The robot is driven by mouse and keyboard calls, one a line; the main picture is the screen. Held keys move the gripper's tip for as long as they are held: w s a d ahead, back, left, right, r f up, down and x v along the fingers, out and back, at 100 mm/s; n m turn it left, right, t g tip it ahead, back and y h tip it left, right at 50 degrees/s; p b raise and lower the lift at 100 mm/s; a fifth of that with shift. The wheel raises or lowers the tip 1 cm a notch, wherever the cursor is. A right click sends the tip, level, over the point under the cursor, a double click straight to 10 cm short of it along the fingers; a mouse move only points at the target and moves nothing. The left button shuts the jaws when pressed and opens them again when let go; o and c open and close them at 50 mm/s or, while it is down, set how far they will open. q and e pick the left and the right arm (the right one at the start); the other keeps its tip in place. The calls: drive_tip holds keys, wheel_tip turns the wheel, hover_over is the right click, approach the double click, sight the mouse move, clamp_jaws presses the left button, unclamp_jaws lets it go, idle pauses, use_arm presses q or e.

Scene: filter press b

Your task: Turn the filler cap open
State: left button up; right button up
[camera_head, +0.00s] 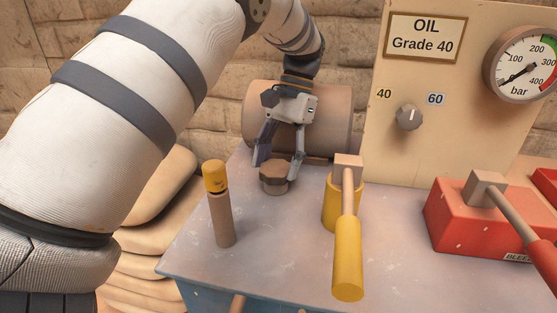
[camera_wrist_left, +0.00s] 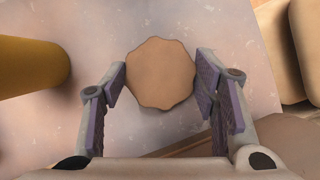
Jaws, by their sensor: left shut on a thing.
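The filler cap is a brown, scalloped knob (camera_head: 274,181) on the grey-blue table top, in front of a tan cylinder. In the left wrist view the cap (camera_wrist_left: 160,74) shows from above as a rounded, many-sided disc. My left gripper (camera_head: 277,168) reaches down over it from behind. In the left wrist view its two fingertips lie on opposite sides of the cap's near half, shut on it. The cap's underside and whatever is below it are hidden. My right gripper is in neither view.
A brown post with a yellow top (camera_head: 217,205) stands left of the cap. A yellow-handled lever (camera_head: 347,245) stands close on the right. Farther right are a red block (camera_head: 455,222) and a panel (camera_head: 400,130) with knob and gauge. The tan cylinder (camera_head: 330,110) lies behind.

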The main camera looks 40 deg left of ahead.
use_arm(q)
drive_tip(key=shift+n, duration=0.3)
idle(0.4)
drive_tip(key=o, duration=1.2)
drive_tip(key=shift+c, duration=0.2)
drive_tip(key=v, duration=0.7)
drive_tip(key=shift+r, duration=0.25)
drive_tip(key=shift+w+a, duration=0.1)
